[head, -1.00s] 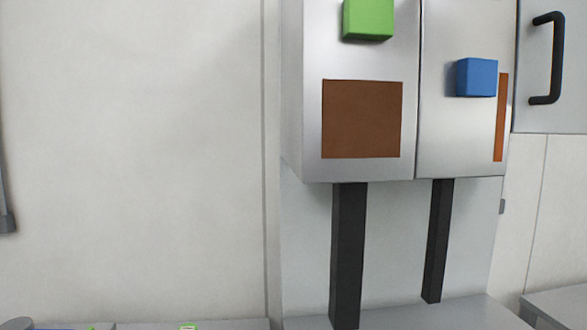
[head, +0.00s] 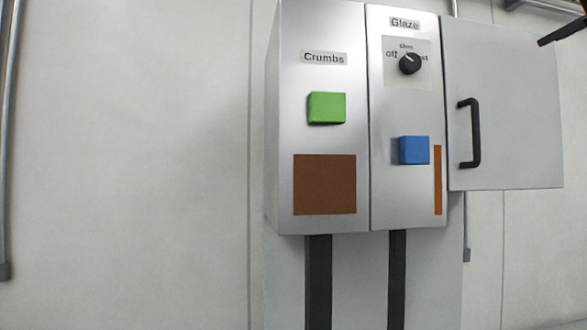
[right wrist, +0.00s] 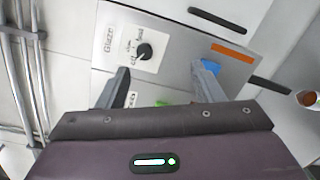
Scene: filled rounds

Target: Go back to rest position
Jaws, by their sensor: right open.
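My right gripper (right wrist: 160,84) is open, with its two grey fingers apart and nothing seen between them but the machine panel beyond. The silver machine (head: 330,135) shows in the head view, with a "Crumbs" panel on the left and a "Glaze" panel on the right. The Glaze panel has a black knob (head: 410,64) and a blue button (head: 414,150). A green button (head: 327,107) is on the Crumbs panel. In the right wrist view the right finger overlaps the blue button (right wrist: 208,67); contact cannot be told. My left gripper is not in view.
A grey door (head: 515,120) with a black handle (head: 470,133) is beside the Glaze panel. A dark bar (head: 565,31) enters at the top right. Two black posts (head: 319,280) stand below the machine. The wall at left is clear apart from a grey pipe (head: 8,150).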

